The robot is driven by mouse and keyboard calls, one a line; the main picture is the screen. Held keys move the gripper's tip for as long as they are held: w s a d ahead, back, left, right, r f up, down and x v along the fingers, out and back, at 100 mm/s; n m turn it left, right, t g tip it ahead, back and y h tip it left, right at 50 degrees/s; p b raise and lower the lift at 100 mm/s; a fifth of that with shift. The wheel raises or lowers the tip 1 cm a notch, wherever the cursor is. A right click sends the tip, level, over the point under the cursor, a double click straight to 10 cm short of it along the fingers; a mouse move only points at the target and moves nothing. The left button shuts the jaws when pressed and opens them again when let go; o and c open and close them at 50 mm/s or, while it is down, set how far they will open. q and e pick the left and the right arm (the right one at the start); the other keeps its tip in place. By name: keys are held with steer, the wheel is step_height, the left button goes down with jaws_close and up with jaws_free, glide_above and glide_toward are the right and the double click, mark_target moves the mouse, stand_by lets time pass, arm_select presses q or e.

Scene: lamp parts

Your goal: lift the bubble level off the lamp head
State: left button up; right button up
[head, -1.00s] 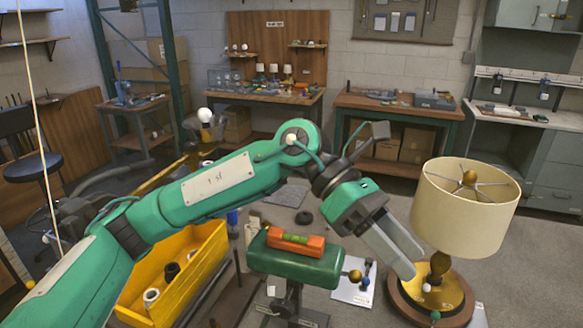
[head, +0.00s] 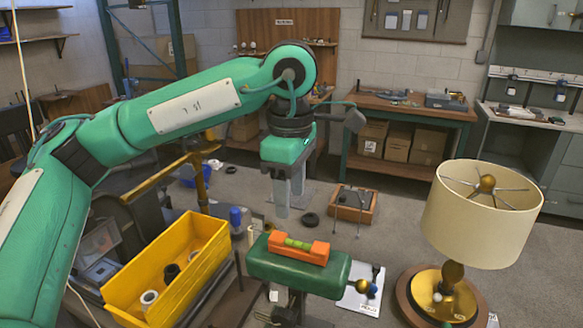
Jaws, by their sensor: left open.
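The orange bubble level (head: 298,248) with a green vial lies flat on top of the green lamp head (head: 325,279). The lamp head sits on a dark stand in the lower middle of the head view. My left gripper (head: 289,200) points straight down in the picture just above the level, with its two grey fingers apart and nothing between them. It looks clear of the level, though its exact height and depth are hard to judge. My right gripper is not in view.
A yellow bin (head: 172,272) with a few small parts stands left of the lamp head. A lamp with a cream shade (head: 478,215) stands at right on a round wooden base. A small wooden tray (head: 354,205) lies on the floor behind.

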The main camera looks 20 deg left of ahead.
mark_target(290, 240)
arm_select(q)
step_height(290, 240, down, 9)
steer(key=shift+r+p, duration=0.2)
steer(key=shift+p, duration=0.7)
steer(key=shift+f, duration=0.5)
jaws_close()
steer(key=shift+r, duration=0.3)
steer(key=shift+r, duration=0.5)
steer(key=shift+r, duration=0.1)
